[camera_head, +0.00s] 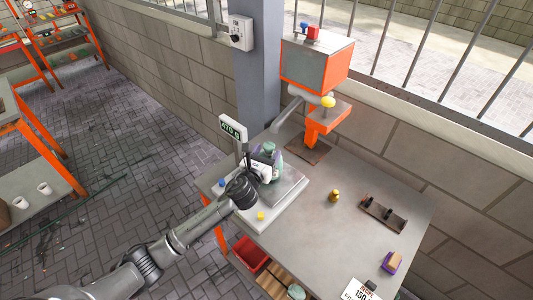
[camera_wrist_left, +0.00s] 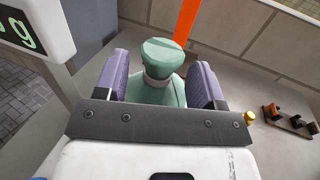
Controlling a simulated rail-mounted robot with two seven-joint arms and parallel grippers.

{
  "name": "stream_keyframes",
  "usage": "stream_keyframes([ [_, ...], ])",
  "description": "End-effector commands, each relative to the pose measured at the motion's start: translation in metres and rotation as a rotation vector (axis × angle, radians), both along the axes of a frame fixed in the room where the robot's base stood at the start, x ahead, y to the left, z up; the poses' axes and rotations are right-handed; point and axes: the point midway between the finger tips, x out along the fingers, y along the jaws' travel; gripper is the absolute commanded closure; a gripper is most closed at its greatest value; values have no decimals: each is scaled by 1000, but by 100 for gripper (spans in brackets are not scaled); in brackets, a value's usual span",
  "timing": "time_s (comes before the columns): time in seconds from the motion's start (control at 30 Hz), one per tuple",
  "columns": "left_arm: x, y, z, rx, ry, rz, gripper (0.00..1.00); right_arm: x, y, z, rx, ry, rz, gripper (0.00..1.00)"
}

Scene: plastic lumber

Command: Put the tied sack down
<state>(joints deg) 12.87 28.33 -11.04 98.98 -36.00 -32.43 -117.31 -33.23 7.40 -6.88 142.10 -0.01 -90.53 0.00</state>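The tied sack (camera_wrist_left: 158,88) is green, with a round tied top above a narrow neck. In the head view the sack (camera_head: 269,149) is upright over the scale's plate (camera_head: 288,187), partly hidden by my left gripper (camera_head: 272,160). Its underside is hidden, so I cannot see whether it touches the plate. The scale's display (camera_head: 232,128) appears to read 470 g. My right gripper is not in view.
A yellow block (camera_head: 261,216) and a blue knob (camera_head: 221,183) are near the scale. A brass weight (camera_head: 334,195), a dark rack (camera_head: 383,213) and a purple-and-tan block (camera_head: 392,262) stand on the table to the right. An orange-and-grey machine (camera_head: 316,62) stands behind. A red bin (camera_head: 250,254) is below the front edge.

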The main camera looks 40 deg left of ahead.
Motion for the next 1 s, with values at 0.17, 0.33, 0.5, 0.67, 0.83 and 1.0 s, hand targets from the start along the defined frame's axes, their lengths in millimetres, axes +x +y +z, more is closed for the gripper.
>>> stream_keyframes([
  [0.17, 0, 0, 0, 0, 0, 0, 32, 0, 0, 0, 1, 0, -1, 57],
  [0.33, 0, 0, 4, -1, -1, 0, 32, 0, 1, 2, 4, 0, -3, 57],
  [0.5, -20, -5, 3, 1, 1, -2, 32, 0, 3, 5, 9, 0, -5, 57],
  [0.67, -50, -14, 2, 0, 2, -2, 32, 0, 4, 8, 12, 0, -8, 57],
  [0.83, -79, -22, 1, 0, 2, -1, 32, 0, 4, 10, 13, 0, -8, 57],
  [1.0, -101, -27, 1, 0, 1, -1, 32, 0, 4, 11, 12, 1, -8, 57],
])
